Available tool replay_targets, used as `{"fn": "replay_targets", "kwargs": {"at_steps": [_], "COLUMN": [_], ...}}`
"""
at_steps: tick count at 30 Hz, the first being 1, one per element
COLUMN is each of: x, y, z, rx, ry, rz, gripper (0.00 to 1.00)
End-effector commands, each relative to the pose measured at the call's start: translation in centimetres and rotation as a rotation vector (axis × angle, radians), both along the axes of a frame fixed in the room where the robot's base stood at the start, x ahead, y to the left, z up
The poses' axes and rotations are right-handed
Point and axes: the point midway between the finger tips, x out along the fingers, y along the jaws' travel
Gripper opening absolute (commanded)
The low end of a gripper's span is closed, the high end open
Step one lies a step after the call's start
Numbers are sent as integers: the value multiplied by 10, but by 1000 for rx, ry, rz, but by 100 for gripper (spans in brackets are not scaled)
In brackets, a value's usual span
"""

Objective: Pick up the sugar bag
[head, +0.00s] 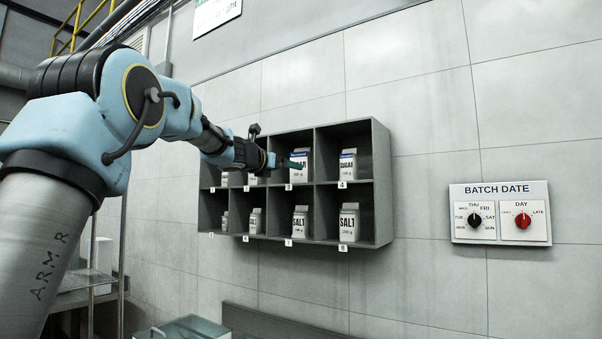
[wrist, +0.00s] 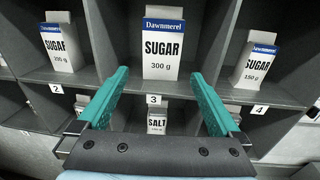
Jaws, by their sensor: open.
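Sugar bags stand upright in the upper row of a grey wall shelf. In the wrist view, a 300 g sugar bag (wrist: 162,45) is in the middle compartment, above label 3. A 200 g sugar bag (wrist: 60,45) is to its left by label 2, and a 150 g sugar bag (wrist: 257,62) to its right by label 4. My gripper (wrist: 163,78) is open, its teal fingers apart and empty, in front of compartment 3 with the 300 g bag beyond the tips. In the head view my gripper (head: 292,164) partly covers that bag (head: 299,172); the bag at label 4 (head: 347,164) is clear.
The shelf (head: 383,185) has dividers beside and boards below each bag. Salt bags (head: 300,222) stand in the lower row. A batch date panel (head: 500,213) with two knobs is on the wall to the right. A metal-topped box (head: 185,329) is below left.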

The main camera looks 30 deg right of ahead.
Motion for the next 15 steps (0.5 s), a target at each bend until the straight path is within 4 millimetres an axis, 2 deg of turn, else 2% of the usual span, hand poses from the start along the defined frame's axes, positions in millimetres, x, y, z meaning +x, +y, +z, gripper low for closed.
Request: {"fn": "replay_targets", "kwargs": {"at_steps": [3, 9, 15], "x": [5, 22, 31], "y": [-11, -37, -50], "z": [10, 11, 8], "rx": [-38, -36, -35], "ry": [21, 21, 18], "rz": [-4, -4, -3], "gripper": [100, 100, 100]}}
